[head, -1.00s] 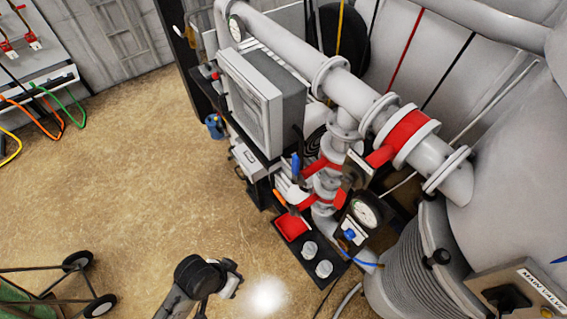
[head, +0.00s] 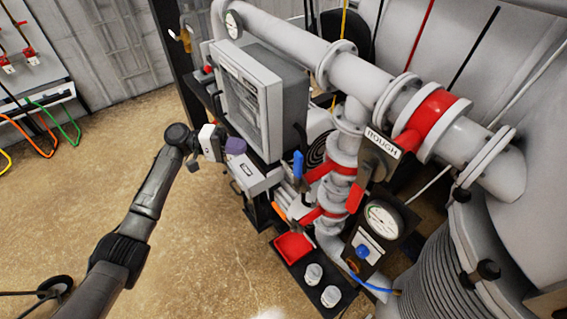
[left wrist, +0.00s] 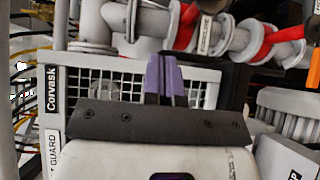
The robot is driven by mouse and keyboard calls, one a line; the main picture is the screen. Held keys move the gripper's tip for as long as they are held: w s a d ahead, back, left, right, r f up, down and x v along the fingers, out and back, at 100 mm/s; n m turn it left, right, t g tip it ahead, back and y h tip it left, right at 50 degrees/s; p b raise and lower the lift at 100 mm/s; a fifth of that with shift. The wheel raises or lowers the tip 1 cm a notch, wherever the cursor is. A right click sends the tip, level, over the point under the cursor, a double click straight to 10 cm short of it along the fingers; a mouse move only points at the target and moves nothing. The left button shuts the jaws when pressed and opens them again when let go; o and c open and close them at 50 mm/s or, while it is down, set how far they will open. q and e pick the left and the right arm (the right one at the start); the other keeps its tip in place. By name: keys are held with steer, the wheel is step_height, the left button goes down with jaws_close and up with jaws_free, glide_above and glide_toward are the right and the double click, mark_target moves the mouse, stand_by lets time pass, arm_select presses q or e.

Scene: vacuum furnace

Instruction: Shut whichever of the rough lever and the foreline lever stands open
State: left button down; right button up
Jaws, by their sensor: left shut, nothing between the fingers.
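The plate marked ROUGH (head: 384,142) is on the red-banded valve of the big pipe. My left gripper (head: 236,146) is shut and empty, left of the blue handle and in front of the grey cabinet. Its purple fingers (left wrist: 164,78) show in the left wrist view against a white mesh guard. My right gripper is out of view.
A grey boxed cabinet (head: 262,98) stands behind my left gripper. A round gauge (head: 382,221) is right of the lever. A red tray (head: 293,247) and two white pots sit below on a black base.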

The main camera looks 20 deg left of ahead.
arm_select(q)
steer(key=shift+a+r, duration=0.1)
steer(key=shift+r, duration=0.05)
steer(key=p, duration=0.4)
glide_toward(297, 173)
steer(key=w+d+r, duration=0.2)
steer(key=w, duration=0.4)
steer(key=s+d, duration=0.1)
steer(key=s+d+p, duration=0.1)
steer(key=d, duration=0.1)
steer(key=shift+s+d+f, duration=0.15)
steer(key=shift+d+f, duration=0.05)
steer(key=shift+d, duration=0.1)
steer(key=shift+d+r, duration=0.1)
